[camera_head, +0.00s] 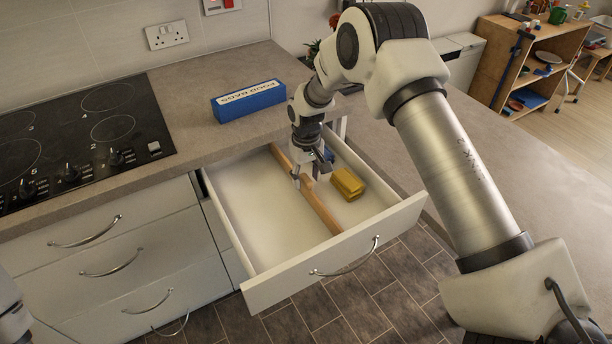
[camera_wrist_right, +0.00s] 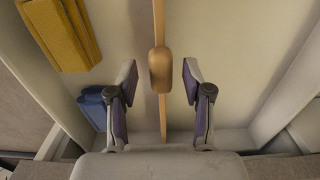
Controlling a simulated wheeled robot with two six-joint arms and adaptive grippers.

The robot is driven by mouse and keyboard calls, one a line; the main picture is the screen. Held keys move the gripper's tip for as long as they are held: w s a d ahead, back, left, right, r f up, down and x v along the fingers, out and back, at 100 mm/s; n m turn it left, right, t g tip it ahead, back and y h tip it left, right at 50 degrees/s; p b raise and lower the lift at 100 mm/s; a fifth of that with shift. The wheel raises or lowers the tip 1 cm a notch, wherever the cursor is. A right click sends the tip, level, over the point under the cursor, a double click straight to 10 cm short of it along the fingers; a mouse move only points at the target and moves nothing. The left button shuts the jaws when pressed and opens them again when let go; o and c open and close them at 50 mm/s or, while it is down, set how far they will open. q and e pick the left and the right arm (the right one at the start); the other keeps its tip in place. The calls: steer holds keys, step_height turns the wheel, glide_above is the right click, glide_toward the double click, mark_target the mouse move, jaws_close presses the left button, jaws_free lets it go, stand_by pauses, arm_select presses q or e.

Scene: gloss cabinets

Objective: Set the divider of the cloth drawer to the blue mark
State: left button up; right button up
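The open drawer (camera_head: 258,281) holds a long wooden divider (camera_head: 322,208) that runs from its back to its front panel. In the right wrist view the divider (camera_wrist_right: 159,22) carries a rounded wooden knob (camera_wrist_right: 160,70). My right gripper (camera_head: 311,172) is over the divider inside the drawer. In the wrist view its two fingers (camera_wrist_right: 160,80) are apart, one on each side of the knob, with gaps between. A folded yellow cloth (camera_head: 348,183) lies right of the divider. I cannot make out the blue mark. My left gripper is out of view.
A blue food bags box (camera_head: 250,102) stands on the worktop behind the drawer. A black hob (camera_head: 85,135) is at the left. A blue item (camera_wrist_right: 93,106) lies near the yellow cloth in the wrist view. The drawer's left compartment is empty.

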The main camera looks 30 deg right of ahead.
step_height(320, 180, up, 12)
stand_by(0.4)
